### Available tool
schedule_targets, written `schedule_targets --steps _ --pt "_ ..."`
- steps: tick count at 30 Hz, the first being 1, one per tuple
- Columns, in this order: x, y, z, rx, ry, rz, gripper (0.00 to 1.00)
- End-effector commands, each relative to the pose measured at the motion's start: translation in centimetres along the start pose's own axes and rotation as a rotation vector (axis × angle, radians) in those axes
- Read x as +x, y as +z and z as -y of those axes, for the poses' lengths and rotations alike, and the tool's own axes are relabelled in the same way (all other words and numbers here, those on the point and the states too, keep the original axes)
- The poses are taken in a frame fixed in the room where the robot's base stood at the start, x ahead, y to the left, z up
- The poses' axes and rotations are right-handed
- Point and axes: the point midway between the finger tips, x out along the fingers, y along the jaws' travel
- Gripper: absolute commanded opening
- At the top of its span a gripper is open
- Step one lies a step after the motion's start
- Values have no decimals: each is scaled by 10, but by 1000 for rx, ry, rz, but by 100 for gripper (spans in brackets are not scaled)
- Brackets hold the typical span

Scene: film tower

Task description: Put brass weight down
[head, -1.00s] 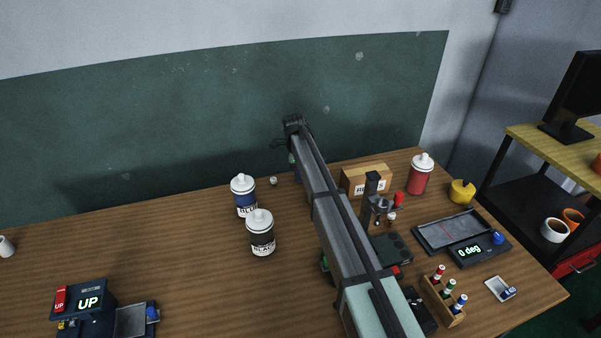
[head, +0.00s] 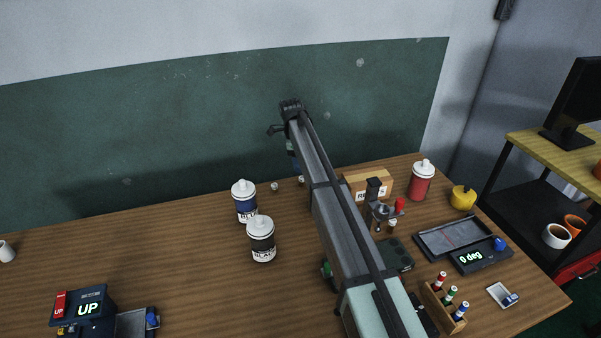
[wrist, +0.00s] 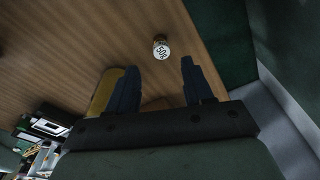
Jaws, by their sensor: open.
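In the wrist view a small round piece with a white lettered top and a brownish side, which looks like the brass weight (wrist: 161,47), stands upright on the wooden table. My gripper (wrist: 156,70) is open, its two dark fingers apart with nothing held between them. The weight shows beyond the fingertips, apart from them. In the head view my arm hides most of the gripper. Two small pale pieces, one left of the arm (head: 274,186) and one beside it (head: 301,180), are on the table there; I cannot tell which is the weight.
A blue-labelled bottle (head: 245,203) and a black-labelled bottle (head: 261,240) stand left of my arm. A cardboard box (head: 357,183), a red bottle (head: 421,182) and a digital angle device (head: 470,256) are to the right. The table's left middle is clear.

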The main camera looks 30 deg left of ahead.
Motion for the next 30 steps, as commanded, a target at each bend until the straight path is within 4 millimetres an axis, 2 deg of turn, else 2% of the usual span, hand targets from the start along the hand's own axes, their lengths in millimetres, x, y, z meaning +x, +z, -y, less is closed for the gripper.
schedule_targets --steps 3,10,30 --pt "-20 0 1 0 -1 0 51" --pt "-41 0 0 0 1 0 51" --pt "-45 0 0 0 1 0 51"
